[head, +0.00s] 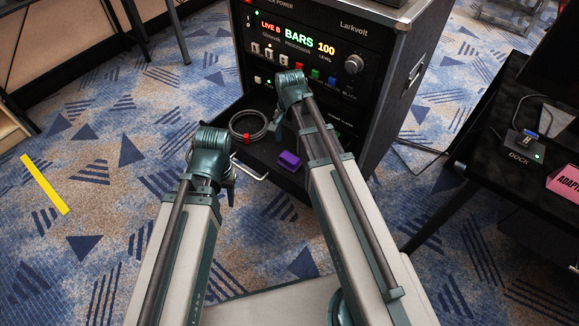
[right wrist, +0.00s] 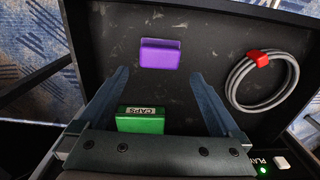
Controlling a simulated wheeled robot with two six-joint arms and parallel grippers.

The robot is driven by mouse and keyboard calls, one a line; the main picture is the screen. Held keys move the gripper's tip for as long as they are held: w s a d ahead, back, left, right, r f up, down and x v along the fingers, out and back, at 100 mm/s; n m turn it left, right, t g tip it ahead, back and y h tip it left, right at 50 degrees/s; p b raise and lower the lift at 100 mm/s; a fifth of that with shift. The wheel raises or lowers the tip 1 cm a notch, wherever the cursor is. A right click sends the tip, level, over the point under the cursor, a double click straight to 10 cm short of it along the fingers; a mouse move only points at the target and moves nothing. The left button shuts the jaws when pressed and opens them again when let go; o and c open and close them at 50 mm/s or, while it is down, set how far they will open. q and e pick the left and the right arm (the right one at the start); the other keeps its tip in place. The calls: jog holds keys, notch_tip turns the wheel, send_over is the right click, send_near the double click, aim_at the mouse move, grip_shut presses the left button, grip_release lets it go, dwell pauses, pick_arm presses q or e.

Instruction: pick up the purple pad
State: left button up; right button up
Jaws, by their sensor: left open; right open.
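The purple pad (head: 289,160) lies in the black pull-out drawer (head: 262,148) at the front of the rack. In the right wrist view the purple pad (right wrist: 160,54) lies flat on the scuffed drawer floor. My right gripper (right wrist: 158,73) is open and empty. The pad shows just beyond the fingertips, between their lines, apart from both fingers.
A green box marked CAPS (right wrist: 140,119) lies in the drawer, nearer my right gripper's palm. A coiled grey cable (right wrist: 263,82) with a red clip lies beside the pad. The rack (head: 320,45) rises behind the drawer. A black table (head: 505,110) stands at right.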

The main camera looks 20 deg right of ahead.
aim_at(290, 156)
pick_arm(q)
jog(key=shift+f+b, duration=0.9)
jog(key=shift+f, duration=0.55)
pick_arm(e)
jog(key=shift+f, duration=1.45)
notch_tip(290, 156, down, 5)
jog(key=b, duration=0.5)
jog(key=shift+s+a+f, duration=0.1)
jog(key=shift+a+f, duration=0.05)
pick_arm(q)
notch_tip(290, 156, down, 5)
jog(key=shift+f, duration=0.1)
pick_arm(e)
jog(key=c, duration=1.1)
